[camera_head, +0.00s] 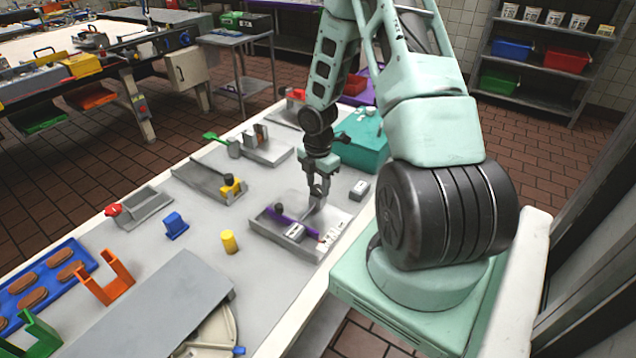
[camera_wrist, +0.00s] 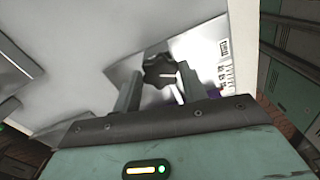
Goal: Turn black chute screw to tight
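A black lobed screw knob (camera_wrist: 158,70) with a white mark shows in the wrist view, on a shiny grey metal chute (camera_wrist: 205,45). My gripper (camera_wrist: 158,88) is open, with one finger on each side of the near part of the knob; nothing is clamped. Whether the fingertips touch the knob cannot be told. In the head view, my gripper (camera_head: 319,194) points down over the grey chute unit (camera_head: 262,228), which has a purple strip (camera_head: 298,222) and a small dark knob (camera_head: 278,207) at its left. Whether this is the same knob is unclear.
A yellow cylinder (camera_head: 229,241) and a blue block (camera_head: 175,225) stand to the left. Other fixtures line the table, with bare table between them.

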